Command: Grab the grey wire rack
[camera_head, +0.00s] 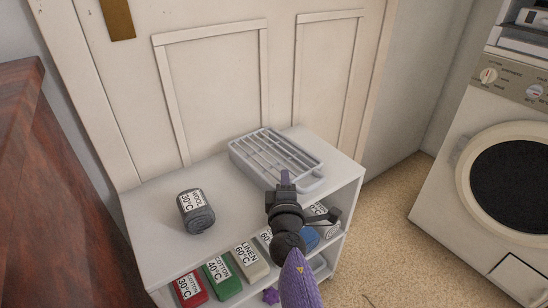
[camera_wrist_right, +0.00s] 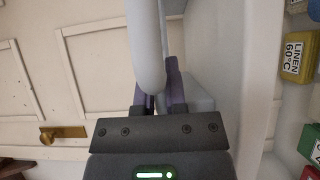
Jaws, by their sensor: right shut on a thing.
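The grey wire rack (camera_head: 268,155) lies on the white dresser's top (camera_head: 160,250), toward its back right corner. My right gripper (camera_head: 286,181) is at the rack's near right edge and is shut on it. In the right wrist view, a pale rounded bar of the rack (camera_wrist_right: 145,50) runs down to the purple fingers (camera_wrist_right: 160,98); the exact grip is partly hidden by the bar. My left gripper is in neither view.
A grey rolled bundle labelled wool (camera_head: 196,212) stands on the left of the dresser top. A white door (camera_head: 215,85) stands behind, and a washing machine (camera_head: 500,170) at right.

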